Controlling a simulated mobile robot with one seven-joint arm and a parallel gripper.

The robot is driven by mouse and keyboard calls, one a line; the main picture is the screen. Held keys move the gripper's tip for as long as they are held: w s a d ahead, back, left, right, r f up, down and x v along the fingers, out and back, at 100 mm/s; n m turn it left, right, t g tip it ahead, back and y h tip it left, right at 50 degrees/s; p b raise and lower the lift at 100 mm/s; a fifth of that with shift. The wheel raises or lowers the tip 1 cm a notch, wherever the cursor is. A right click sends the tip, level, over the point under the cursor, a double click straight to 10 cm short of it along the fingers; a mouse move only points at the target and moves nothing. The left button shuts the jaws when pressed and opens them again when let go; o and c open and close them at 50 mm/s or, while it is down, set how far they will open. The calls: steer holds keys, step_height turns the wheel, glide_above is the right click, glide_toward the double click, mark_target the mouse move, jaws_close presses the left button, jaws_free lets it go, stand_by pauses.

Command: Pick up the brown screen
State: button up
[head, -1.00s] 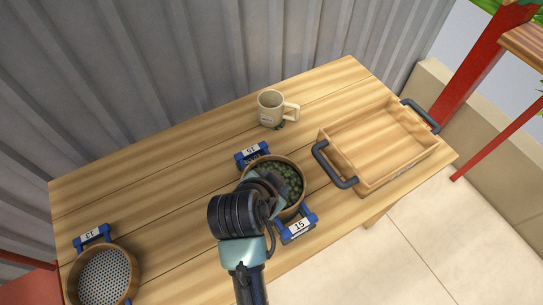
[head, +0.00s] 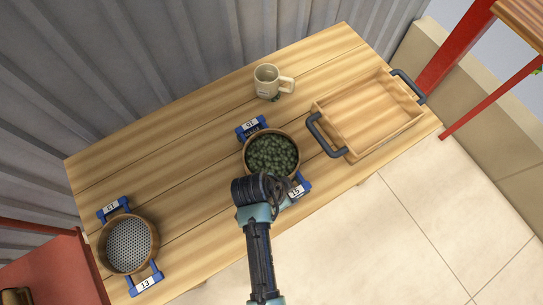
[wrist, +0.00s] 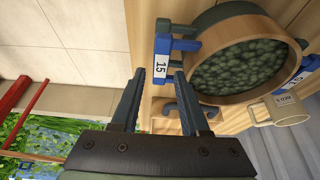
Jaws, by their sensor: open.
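A round screen with a brown rim (head: 247,160), full of green beans (head: 271,153), sits mid-table. It has blue handles labelled 15; the near handle (head: 302,186) is partly hidden by my arm. A second brown-rimmed screen (head: 103,258), labelled 13, stands empty at the left, its perforated mesh bare. My gripper (wrist: 160,73) is open and empty. In the wrist view its fingertips are close to the near handle (wrist: 162,55) of the bean-filled screen (wrist: 236,98); I cannot tell whether they touch. In the head view my wrist hides the fingers.
A cream mug (head: 266,82) stands behind the bean-filled screen. A wooden tray (head: 372,151) with dark handles is at the right. The wooden table (head: 180,185) is bare between the two screens. A corrugated wall (head: 150,80) runs along its back. Open floor lies in front.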

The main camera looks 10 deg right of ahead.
mark_target(295, 193)
steer(key=shift+p+x, duration=0.4)
steer(key=shift+x, duration=2.4)
steer(key=shift+w+d+r, duration=0.1)
steer(key=shift+d, duration=0.05)
steer(key=shift+c, duration=0.2)
jaws_close()
steer(key=shift+w+r, duration=0.1)
